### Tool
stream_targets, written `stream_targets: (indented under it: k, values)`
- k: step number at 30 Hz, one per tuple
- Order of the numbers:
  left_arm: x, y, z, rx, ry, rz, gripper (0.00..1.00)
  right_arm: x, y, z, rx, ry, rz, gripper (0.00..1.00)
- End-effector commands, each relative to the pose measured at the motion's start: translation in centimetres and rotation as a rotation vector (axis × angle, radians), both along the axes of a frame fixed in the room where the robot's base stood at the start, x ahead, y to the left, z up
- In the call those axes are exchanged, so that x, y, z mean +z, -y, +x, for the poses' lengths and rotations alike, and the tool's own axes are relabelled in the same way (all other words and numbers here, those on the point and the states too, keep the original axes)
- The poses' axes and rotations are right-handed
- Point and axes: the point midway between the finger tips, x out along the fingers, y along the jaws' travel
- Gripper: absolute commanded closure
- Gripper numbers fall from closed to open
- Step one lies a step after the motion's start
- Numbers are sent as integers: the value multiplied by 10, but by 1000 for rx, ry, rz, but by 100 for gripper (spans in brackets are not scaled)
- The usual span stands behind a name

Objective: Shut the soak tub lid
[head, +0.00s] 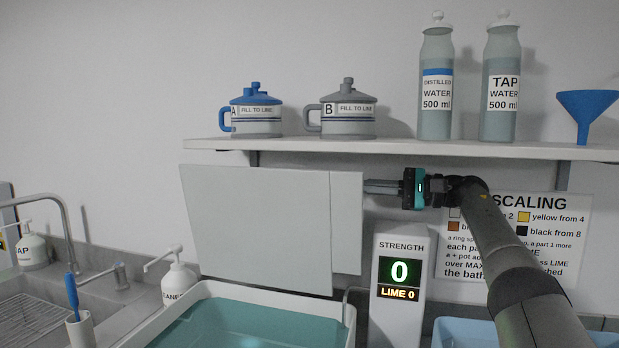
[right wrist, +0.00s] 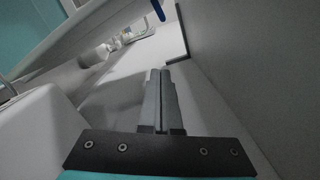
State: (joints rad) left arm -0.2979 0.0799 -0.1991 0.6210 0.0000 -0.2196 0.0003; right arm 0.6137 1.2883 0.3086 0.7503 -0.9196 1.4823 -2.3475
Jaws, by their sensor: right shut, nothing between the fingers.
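The soak tub (head: 340,311), a white-rimmed basin of teal liquid, stands at the bottom of the head view. Its pale grey lid (head: 255,225) is open and stands nearly upright behind the tub, below the shelf. My right gripper (head: 369,187) is at the lid's right edge, with its fingers pointing left. The fingers are shut and empty, as the right wrist view (right wrist: 160,102) also shows. Their tips end at or just behind the lid edge; I cannot tell whether they touch it. My left gripper is not in view.
A shelf (head: 400,148) with two lidded pots, two water bottles and a blue funnel (head: 586,108) runs just above the lid and my right arm. The strength display (head: 399,275) stands right of the tub. A pump bottle (head: 178,283) is at its left. A blue tub (head: 470,333) is lower right.

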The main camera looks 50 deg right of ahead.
Motion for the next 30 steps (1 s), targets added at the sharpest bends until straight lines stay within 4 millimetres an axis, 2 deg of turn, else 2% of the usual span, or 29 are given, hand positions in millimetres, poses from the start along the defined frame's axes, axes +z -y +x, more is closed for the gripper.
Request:
stream_targets:
  k: [4,12,18,30]
  values:
    - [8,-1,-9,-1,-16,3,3,3,-16,26,5,3,2,100]
    - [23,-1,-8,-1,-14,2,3,6,-47,78,5,4,4,100]
    - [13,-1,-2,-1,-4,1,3,5,-57,71,1,-2,-2,100]
    - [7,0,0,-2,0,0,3,16,-77,65,0,-1,1,100]
